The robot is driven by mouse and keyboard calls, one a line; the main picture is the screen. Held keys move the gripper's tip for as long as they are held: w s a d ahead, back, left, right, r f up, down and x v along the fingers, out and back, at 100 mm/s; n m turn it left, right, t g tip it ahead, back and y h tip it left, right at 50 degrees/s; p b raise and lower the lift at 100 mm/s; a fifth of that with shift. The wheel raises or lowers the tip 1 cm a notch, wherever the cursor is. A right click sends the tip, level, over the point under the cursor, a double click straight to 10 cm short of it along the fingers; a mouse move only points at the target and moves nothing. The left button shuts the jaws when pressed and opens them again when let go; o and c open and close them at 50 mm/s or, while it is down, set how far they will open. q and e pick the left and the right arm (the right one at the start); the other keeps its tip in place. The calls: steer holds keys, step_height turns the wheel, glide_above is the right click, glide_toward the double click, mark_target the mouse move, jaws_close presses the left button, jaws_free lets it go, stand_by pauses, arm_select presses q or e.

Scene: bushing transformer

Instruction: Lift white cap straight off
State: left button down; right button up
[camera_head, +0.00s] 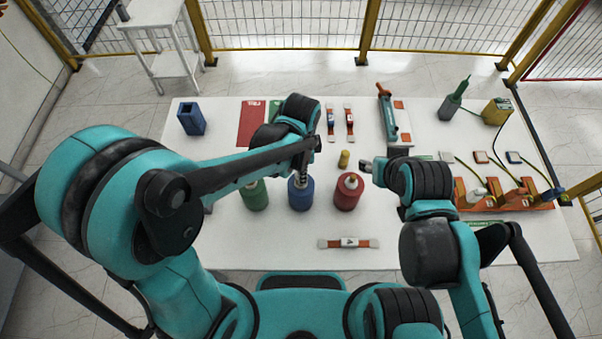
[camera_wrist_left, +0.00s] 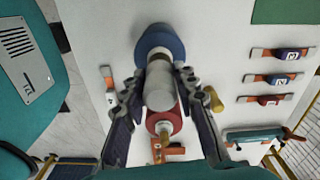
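The white cap (camera_wrist_left: 159,88) sits at the top end of the blue bottle-shaped bushing (camera_wrist_left: 160,42) in the left wrist view. My left gripper (camera_wrist_left: 161,78) has one finger on each side of the cap, and both fingertips appear to touch it. In the head view the left gripper (camera_head: 303,168) is above the blue bushing (camera_head: 301,196) and hides most of the cap. I cannot tell whether there is a gap between cap and bushing. My right gripper (camera_head: 368,166) is away to the right of the red bushing, its finger opening unclear.
A green bushing (camera_head: 255,196) stands close on the left and a red bushing (camera_head: 347,192) on the right. A small yellow cylinder (camera_head: 344,159) stands behind. An orange-and-white strip (camera_head: 348,243) lies in front on the white table (camera_head: 270,248).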

arm_select(q)
steer(key=shift+r, duration=0.15)
steer(key=shift+r, duration=0.25)
steer(key=r, duration=0.3)
steer(key=shift+s+d+r+p, duration=0.15)
steer(key=shift+d+r+p, duration=0.1)
steer(key=shift+r+p, duration=0.15)
steer(key=s+d+r, duration=0.5)
steer(key=d+r, duration=0.1)
steer(key=d, duration=0.3)
step_height(320, 180, up, 7)
steer(key=p, duration=0.5)
steer(key=shift+s+d+r, duration=0.2)
steer(key=shift+s+d, duration=0.05)
steer(key=shift+d, duration=0.05)
